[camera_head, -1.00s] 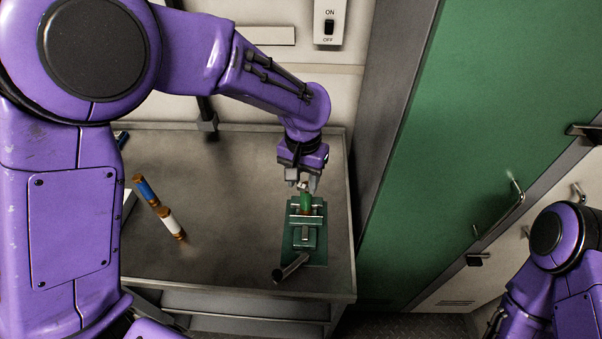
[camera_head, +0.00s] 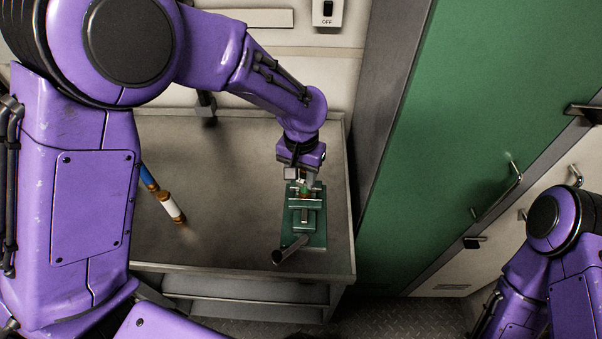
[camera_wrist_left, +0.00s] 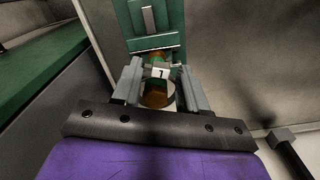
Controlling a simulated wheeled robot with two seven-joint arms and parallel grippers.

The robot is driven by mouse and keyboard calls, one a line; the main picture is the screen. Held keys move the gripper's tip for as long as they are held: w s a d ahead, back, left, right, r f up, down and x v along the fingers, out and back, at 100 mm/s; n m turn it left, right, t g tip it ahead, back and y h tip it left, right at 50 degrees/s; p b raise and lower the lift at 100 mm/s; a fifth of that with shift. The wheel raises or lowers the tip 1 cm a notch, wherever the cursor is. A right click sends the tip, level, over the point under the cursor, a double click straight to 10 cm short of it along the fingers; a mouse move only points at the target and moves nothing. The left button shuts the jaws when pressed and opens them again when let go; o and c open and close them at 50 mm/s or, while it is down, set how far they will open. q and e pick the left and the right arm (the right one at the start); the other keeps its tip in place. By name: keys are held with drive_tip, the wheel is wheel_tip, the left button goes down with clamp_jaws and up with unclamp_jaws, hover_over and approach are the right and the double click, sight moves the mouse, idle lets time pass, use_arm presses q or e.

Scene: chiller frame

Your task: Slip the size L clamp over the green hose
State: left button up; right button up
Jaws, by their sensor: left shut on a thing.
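My left gripper (camera_head: 303,182) is shut on the clamp, directly above the vise at the right end of the bench. In the left wrist view the clamp (camera_wrist_left: 160,72) shows a white tag with a dark mark and a ring between my left fingers (camera_wrist_left: 160,90). The green hose (camera_head: 305,191) is upright in the green vise (camera_head: 317,237). It also shows in the left wrist view as a green and orange patch (camera_wrist_left: 158,58) right beside the clamp's tag. I cannot tell whether the ring is around the hose end. My right gripper is out of view; only my right arm shows.
The grey bench (camera_head: 235,215) has clear room left of the vise. A blue, white and copper-coloured rod-like group (camera_head: 172,208) lies there, partly hidden by my left arm. The vise handle (camera_head: 290,248) sticks out front left. A green cabinet door (camera_head: 455,130) stands to the right.

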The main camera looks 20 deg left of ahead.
use_arm(q)
drive_tip(key=o, duration=1.1)
drive_tip(key=shift+w, duration=0.1)
drive_tip(key=shift+o, duration=1)
drive_tip(key=shift+w+f, duration=0.1)
wheel_tip(320, 180, up, 11)
drive_tip(key=b, duration=0.1)
drive_tip(key=shift+f+b, duration=0.2)
drive_tip(key=shift+b, duration=0.15)
drive_tip(key=shift+f, duration=0.1)
